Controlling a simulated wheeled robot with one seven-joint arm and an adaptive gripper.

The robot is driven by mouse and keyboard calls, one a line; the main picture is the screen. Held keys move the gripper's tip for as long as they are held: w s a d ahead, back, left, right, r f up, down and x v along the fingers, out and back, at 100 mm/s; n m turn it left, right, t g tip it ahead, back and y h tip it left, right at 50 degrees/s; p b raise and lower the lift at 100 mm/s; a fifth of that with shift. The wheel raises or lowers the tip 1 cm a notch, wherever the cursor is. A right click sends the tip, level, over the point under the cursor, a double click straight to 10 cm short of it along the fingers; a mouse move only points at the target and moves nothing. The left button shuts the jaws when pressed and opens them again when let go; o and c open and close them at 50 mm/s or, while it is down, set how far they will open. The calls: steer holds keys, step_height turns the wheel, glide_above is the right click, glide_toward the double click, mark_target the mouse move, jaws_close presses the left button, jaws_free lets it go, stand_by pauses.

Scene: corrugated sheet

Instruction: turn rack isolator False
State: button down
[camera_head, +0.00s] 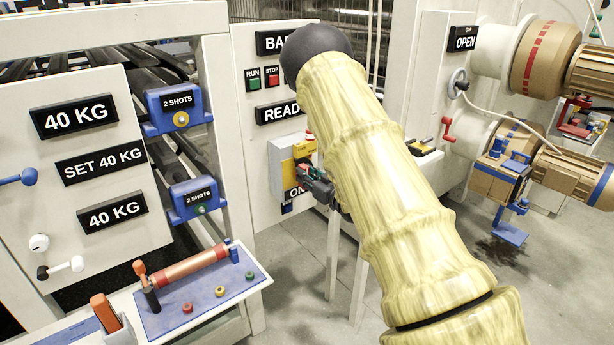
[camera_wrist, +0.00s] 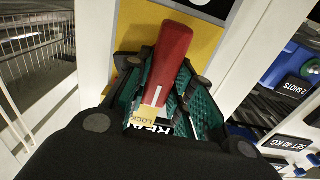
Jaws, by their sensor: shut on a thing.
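The rack isolator (camera_head: 283,168) is a grey box with a yellow front plate on the white panel, left of my arm in the head view. Its yellow plate (camera_wrist: 205,40) fills the top of the wrist view. The red handle (camera_wrist: 174,50) lies between the green-padded fingers of my gripper (camera_wrist: 167,82), which is shut on it. A yellow LOCK label shows near its lower end. In the head view my gripper (camera_head: 316,182) is at the isolator's lower right, and a sign below reads ON, partly hidden. My arm and gripper cover part of the isolator.
Green RUN and red STOP buttons (camera_head: 263,77) sit above on the same panel, with a partly covered READY sign (camera_head: 280,112) below them. A weight panel (camera_head: 90,160) and blue tray (camera_head: 200,295) stand left. Machine rollers (camera_head: 545,60) stand right. Some floor is clear.

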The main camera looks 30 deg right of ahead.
steer(key=shift+n+b, duration=0.3)
steer(key=n, duration=0.1)
steer(key=n+b, duration=0.2)
steer(key=shift+a+f+n, duration=0.2)
steer(key=shift+a+n, duration=0.05)
steer(key=shift+n, duration=0.15)
steer(key=n+b, duration=0.1)
steer(key=n, duration=0.1)
steer(key=n+b, duration=0.2)
steer(key=shift+s+a+f, duration=0.1)
steer(key=shift+a+f, duration=0.1)
steer(key=n+b, duration=0.1)
steer(key=n, duration=0.1)
steer(key=n+b, duration=0.2)
steer(key=n, duration=0.1)
steer(key=shift+a+f, duration=0.15)
steer(key=shift+f, duration=0.05)
steer(key=shift+f+n+b, duration=0.1)
steer(key=shift+n+b, duration=1.2)
steer(key=shift+n, duration=0.7)
steer(key=c, duration=1.2)
jaws_free()
steer(key=shift+c, duration=0.2)
